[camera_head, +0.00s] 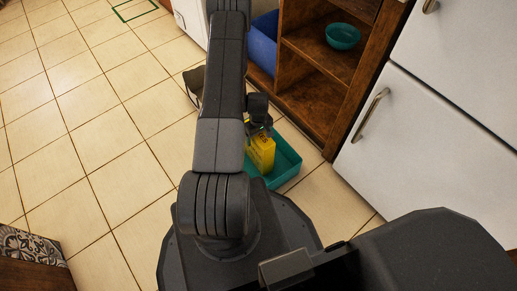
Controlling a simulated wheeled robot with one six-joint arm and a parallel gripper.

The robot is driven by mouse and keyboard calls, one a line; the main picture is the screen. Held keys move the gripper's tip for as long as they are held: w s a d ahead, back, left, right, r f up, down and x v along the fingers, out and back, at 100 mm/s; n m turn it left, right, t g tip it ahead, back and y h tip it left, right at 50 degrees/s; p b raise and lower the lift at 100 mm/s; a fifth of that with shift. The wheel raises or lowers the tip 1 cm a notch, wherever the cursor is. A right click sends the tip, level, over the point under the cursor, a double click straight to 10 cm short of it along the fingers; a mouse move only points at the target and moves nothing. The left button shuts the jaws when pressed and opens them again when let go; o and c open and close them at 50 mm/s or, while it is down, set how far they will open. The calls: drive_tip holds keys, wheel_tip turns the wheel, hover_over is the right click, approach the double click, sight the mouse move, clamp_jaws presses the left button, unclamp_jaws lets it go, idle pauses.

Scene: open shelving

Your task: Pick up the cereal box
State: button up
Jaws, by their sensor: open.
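A yellow box with dark print (263,155), which looks like the cereal box, stands in a teal bin (289,168) on the floor. My gripper (262,130) is open at the top of the yellow box, close above it or around its upper edge; I cannot tell which. My arm hides the left part of the bin and some of the box.
Open wooden shelving (315,105) stands just behind the bin, with a teal bowl (342,36) on a shelf and a blue container (263,45) at its left. A white fridge (430,140) is on the right. Tiled floor at the left (100,110) is mostly clear.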

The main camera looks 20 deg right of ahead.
clamp_jaws()
